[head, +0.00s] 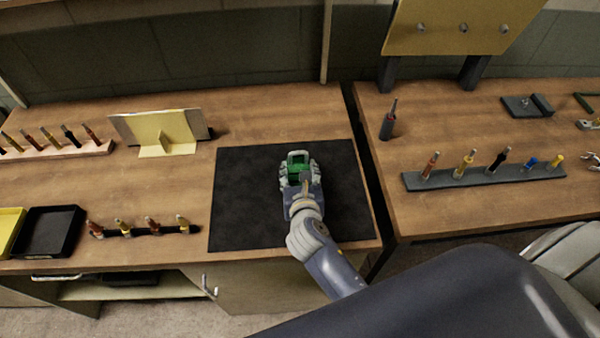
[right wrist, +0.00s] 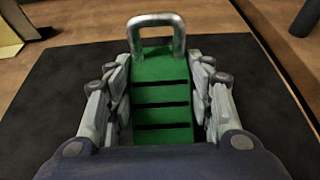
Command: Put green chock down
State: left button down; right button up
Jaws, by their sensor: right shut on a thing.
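The green chock (head: 299,163) is over the black mat (head: 240,215) on the left bench. In the right wrist view the chock (right wrist: 162,95) has dark cross stripes on a sloped face and a metal loop handle at its far end. My right gripper (head: 299,175) is shut on the chock, with one finger on each side of it; the gripper also shows in the right wrist view (right wrist: 165,85). I cannot tell whether the chock touches the mat or is held just above it. My left gripper is not in view.
A yellow bracket (head: 165,140) stands behind and left of the mat. A rack of small tools (head: 140,231) lies left of it, with a black tray (head: 48,232) further left. A gap separates the right bench (head: 440,215). The mat around the chock is clear.

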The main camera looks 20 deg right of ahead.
jog(key=shift+f, duration=0.15)
jog(key=o, duration=1.3)
jog(key=shift+d, duration=0.1)
